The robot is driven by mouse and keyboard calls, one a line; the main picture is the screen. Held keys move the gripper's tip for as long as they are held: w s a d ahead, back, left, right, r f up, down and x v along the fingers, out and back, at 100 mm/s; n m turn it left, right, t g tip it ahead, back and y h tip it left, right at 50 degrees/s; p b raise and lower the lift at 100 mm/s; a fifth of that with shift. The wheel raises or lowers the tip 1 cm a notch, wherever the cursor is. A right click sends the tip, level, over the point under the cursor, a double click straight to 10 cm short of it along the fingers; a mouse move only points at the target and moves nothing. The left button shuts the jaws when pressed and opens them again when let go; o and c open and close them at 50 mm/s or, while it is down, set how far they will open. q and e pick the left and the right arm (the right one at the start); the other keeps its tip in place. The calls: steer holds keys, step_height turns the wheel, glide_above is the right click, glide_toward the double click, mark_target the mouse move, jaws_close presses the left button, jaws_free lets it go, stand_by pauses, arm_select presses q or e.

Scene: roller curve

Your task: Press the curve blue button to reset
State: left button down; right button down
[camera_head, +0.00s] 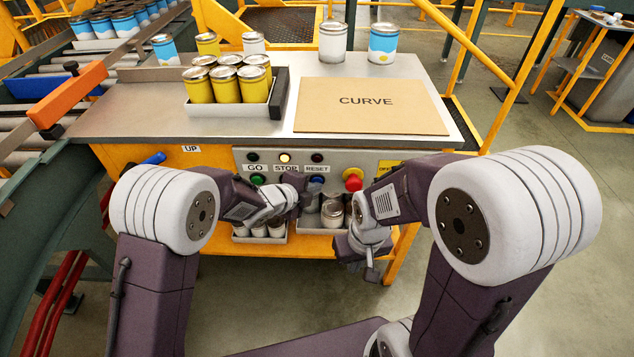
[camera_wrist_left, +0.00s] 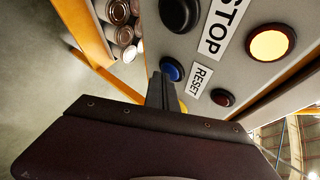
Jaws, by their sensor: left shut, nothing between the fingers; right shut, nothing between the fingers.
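The blue RESET button (camera_head: 317,180) is on the grey control panel (camera_head: 335,163), below the RESET label, and is partly covered by my left gripper in the head view. My left gripper (camera_head: 312,194) is shut and empty, just in front of the button. In the left wrist view, the blue button (camera_wrist_left: 172,69) shows beside the tip of the shut fingers (camera_wrist_left: 161,80). I cannot tell whether they touch. My right gripper (camera_head: 367,265) is shut and empty, low in front of the panel's right side.
The red emergency knob (camera_head: 353,180) is right of RESET; the green GO button (camera_head: 258,180) is to the left. The STOP lamp (camera_head: 285,158) glows amber. Cans sit in a bin (camera_head: 320,225) below the panel. A CURVE board (camera_head: 372,108) and a can tray (camera_head: 235,108) occupy the tabletop.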

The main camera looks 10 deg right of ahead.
stand_by(0.4)
arm_select(q)
steer(key=shift+s+a+b, duration=0.25)
steer(key=shift+s+b, duration=0.4)
steer(key=shift+s, duration=0.1)
steer(key=s+b, duration=0.1)
steer(key=s, duration=0.1)
steer(key=s+a+b, duration=0.1)
steer(key=s+b, duration=0.1)
steer(key=s, duration=0.1)
steer(key=shift+a, duration=0.2)
steer(key=shift+w, duration=0.1)
stand_by(0.4)
